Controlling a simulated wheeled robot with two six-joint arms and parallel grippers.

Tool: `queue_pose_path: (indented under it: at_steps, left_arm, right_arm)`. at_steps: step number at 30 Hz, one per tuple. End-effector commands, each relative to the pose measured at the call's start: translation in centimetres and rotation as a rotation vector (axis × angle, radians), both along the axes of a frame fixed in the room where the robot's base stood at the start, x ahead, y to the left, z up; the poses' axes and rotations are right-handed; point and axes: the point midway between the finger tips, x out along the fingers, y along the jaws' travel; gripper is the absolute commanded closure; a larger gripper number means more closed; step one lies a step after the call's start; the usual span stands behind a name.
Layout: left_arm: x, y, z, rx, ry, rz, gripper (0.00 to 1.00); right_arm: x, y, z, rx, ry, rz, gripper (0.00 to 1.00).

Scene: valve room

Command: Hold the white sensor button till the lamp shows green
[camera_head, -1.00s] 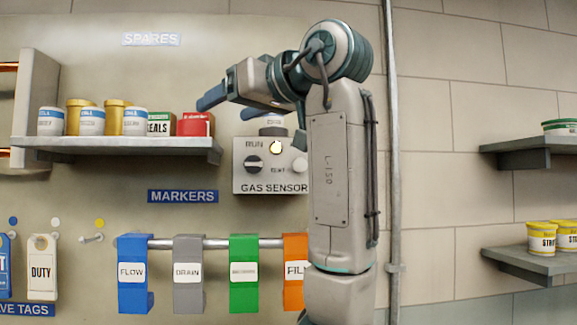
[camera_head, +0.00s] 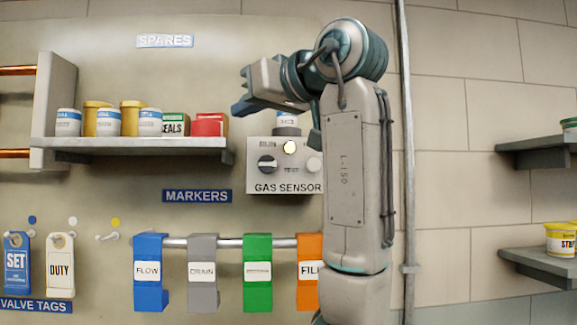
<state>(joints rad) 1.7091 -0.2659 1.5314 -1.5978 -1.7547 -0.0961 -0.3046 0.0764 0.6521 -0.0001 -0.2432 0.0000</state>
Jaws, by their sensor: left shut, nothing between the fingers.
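The gas sensor box (camera_head: 255,180) is mounted on the wall panel. It has a black knob (camera_head: 267,164) on its left and a lamp (camera_head: 289,147) at its top middle that glows pale yellow, not green. The white sensor button (camera_head: 314,163) is on its right side, close beside my arm in the picture and partly covered by it. My left gripper (camera_head: 240,108) is shut and empty. It points left, above the upper left of the box in the picture and apart from the button. My right gripper is out of view.
A shelf (camera_head: 130,147) with several tubs and boxes is left of the sensor. Below hang coloured markers (camera_head: 257,295) on a rail (camera_head: 222,242). Valve tags (camera_head: 60,262) hang lower left. A vertical pipe (camera_head: 407,200) and further shelves (camera_head: 545,255) are on the right.

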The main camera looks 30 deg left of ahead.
Motion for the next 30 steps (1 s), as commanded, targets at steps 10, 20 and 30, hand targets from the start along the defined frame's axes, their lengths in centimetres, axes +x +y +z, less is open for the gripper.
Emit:
queue_pose_path:
  at_steps: [10,20,30]
  left_arm:
    - [0.00,0.00,0.00,0.000,0.000,0.000,1.00]
    - [0.00,0.00,0.00,0.000,0.000,0.000,1.00]
    - [0.44,0.00,-0.08,0.008,0.004,-0.017,1.00]
  right_arm:
    - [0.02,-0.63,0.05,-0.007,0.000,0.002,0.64]
    - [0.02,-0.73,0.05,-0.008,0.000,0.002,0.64]
    - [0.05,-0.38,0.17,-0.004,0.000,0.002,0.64]
